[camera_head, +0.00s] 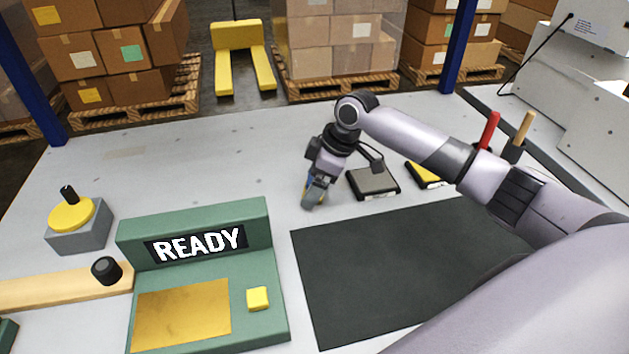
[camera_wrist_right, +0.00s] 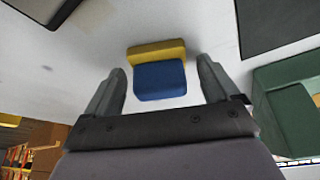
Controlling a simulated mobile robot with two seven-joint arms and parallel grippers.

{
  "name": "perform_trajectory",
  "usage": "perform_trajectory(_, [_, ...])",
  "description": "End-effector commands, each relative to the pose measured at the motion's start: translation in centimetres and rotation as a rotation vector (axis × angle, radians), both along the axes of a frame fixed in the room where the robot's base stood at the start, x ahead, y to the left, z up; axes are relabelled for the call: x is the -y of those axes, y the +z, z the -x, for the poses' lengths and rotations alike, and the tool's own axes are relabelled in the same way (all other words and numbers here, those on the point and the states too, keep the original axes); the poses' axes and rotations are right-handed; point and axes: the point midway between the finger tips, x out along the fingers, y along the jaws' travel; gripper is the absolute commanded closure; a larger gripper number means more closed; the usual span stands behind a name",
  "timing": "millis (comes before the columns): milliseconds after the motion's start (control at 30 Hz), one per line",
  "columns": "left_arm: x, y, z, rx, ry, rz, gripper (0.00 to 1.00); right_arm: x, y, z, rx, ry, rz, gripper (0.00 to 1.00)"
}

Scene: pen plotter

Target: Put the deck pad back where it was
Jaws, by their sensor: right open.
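A small block with a blue part (camera_wrist_right: 160,80) and a yellow part (camera_wrist_right: 155,49) lies on the table. My right gripper (camera_wrist_right: 161,68) is open around it, with a gap on each side. In the head view my right gripper (camera_head: 311,197) points down at the table, left of a grey-topped pad (camera_head: 373,181), and mostly hides the block. A yellow and black pad (camera_head: 424,174) lies further right, partly behind my right arm. I cannot tell which of these is the deck pad. My left gripper is out of view.
The green plotter console (camera_head: 195,232) reads READY and has a gold plate (camera_head: 182,314) and a yellow button (camera_head: 258,298). A black mat (camera_head: 390,275) lies in front of my right gripper.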

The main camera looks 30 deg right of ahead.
Motion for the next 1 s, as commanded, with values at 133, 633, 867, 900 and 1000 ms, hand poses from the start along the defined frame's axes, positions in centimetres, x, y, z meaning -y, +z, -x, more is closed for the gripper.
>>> perform_trajectory(133, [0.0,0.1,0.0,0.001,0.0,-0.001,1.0,0.3,1.2,0.1,0.003,-0.001,0.0,0.11])
perform_trajectory(633, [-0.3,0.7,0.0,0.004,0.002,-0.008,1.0,3.3,10.1,2.4,0.002,-0.001,0.0,0.11])
perform_trajectory(867, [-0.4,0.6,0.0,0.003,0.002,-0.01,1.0,3.7,11.3,2.8,-0.001,-0.001,-0.001,0.11])
perform_trajectory(900, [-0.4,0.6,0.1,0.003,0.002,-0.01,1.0,3.7,11.3,2.8,-0.001,0.0,-0.001,0.11])
perform_trajectory(1000, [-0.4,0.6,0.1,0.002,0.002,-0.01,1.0,3.7,11.3,2.8,-0.001,0.0,-0.001,0.11])
